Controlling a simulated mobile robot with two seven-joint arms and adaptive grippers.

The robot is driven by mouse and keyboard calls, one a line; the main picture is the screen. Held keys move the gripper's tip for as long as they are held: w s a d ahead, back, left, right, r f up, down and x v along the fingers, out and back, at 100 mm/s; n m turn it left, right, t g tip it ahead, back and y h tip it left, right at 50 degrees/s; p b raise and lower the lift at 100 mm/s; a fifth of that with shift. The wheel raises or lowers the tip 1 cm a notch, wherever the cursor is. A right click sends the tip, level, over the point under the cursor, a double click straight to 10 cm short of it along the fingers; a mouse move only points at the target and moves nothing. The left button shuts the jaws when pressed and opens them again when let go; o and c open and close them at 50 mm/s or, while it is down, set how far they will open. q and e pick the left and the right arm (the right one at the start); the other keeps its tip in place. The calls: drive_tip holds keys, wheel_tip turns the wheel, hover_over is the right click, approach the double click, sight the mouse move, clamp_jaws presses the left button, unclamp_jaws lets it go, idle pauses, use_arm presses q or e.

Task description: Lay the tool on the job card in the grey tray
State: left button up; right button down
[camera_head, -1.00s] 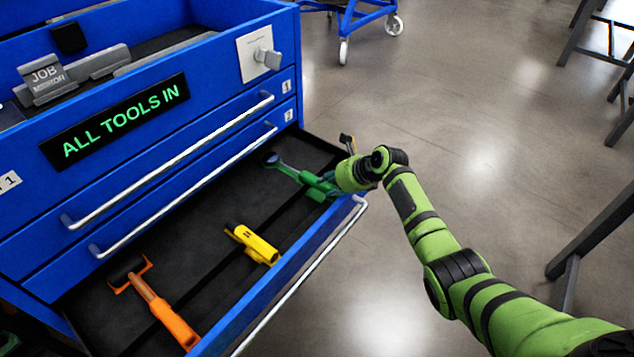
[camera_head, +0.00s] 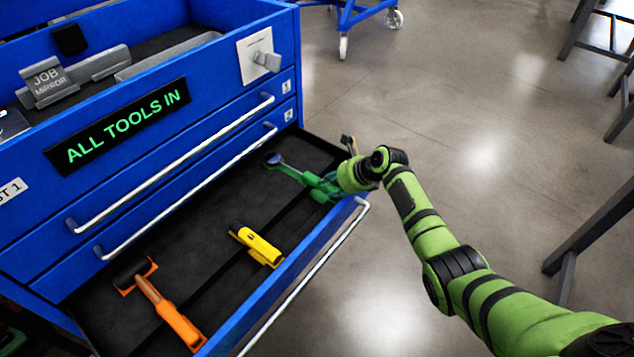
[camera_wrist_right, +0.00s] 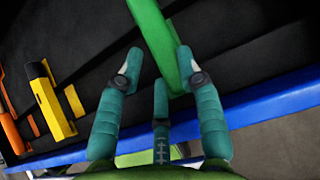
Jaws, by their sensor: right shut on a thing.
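The job card (camera_head: 50,82) stands on top of the blue cabinet and reads "JOB MIRROR". A mirror tool with a green handle and round dark head (camera_head: 275,160) lies in the open lower drawer, at its right end. Its green handle also shows in the right wrist view (camera_wrist_right: 150,30). My right gripper (camera_head: 322,187) is shut on this handle at the drawer's front side; its fingers (camera_wrist_right: 158,80) sit around the handle end. A grey tray (camera_head: 165,55) appears on the cabinet top behind the card, partly hidden. My left gripper is not in view.
The drawer (camera_head: 215,280) also holds a yellow tool (camera_head: 257,245) and an orange-handled tool (camera_head: 165,305), left of the mirror. Drawer handles (camera_head: 175,165) and a grey knob (camera_head: 267,60) stick out from the cabinet front. Open floor (camera_head: 450,150) lies to the right.

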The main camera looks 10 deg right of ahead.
drive_tip(key=shift+w+d+r, duration=0.3)
drive_tip(key=shift+d, duration=0.2)
drive_tip(key=c, duration=0.7)
unclamp_jaws()
drive_tip(key=shift+c, duration=0.2)
drive_tip(key=shift+o, duration=0.8)
drive_tip(key=shift+s+f, duration=0.1)
